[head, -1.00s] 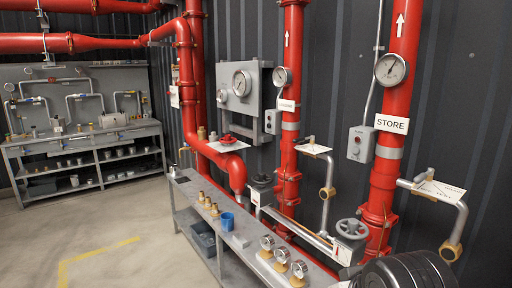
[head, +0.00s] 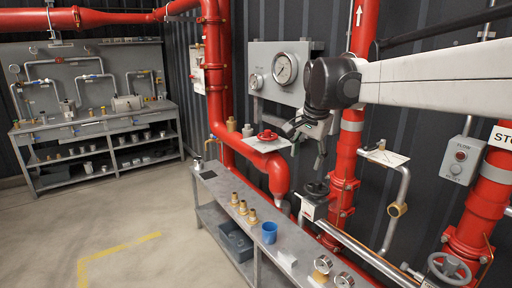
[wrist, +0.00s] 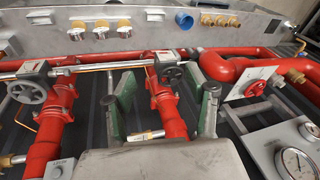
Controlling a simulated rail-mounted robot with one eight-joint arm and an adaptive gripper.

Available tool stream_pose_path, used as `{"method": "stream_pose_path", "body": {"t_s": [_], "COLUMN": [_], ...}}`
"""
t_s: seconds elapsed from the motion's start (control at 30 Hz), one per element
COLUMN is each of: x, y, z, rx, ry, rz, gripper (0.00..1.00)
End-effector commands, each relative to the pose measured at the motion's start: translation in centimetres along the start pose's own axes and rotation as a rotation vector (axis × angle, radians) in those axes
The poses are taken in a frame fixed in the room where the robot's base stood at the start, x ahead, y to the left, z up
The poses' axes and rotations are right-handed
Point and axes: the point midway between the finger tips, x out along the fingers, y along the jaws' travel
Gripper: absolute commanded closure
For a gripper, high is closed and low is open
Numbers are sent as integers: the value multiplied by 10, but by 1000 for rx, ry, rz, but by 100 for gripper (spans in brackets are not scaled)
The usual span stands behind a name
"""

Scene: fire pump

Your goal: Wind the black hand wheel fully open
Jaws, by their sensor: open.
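The black hand wheel (head: 317,188) sits on a valve on the lower pipe, behind the long bench. It also shows in the wrist view (wrist: 172,74), beyond and between my fingers. My gripper (head: 308,148) is open and empty, above the black wheel in the head view and apart from it. In the wrist view its two green-edged fingers (wrist: 168,92) are spread either side of the line to the wheel. I cannot tell how far the wheel is turned.
A grey hand wheel (head: 450,268) is to the right and a red hand wheel (head: 267,135) to the left. Red vertical pipes and a gauge panel (head: 283,74) stand close. The bench (head: 232,230) holds brass fittings, a blue cup (head: 269,232) and gauges. Open floor lies left.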

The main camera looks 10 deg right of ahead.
Motion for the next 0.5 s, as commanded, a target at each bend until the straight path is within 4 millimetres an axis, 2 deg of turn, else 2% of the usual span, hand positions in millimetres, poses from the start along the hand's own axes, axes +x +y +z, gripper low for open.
{"method": "stream_pose_path", "body": {"t_s": [0.03, 0.2, 0.5], "x": [3, 21, 68], "y": [-10, -34, -60], "z": [-18, -65, -142], "rx": [48, 218, 517], "ry": [-8, -35, -70], "rz": [13, 60, 151], "gripper": [49, 49, 49]}}
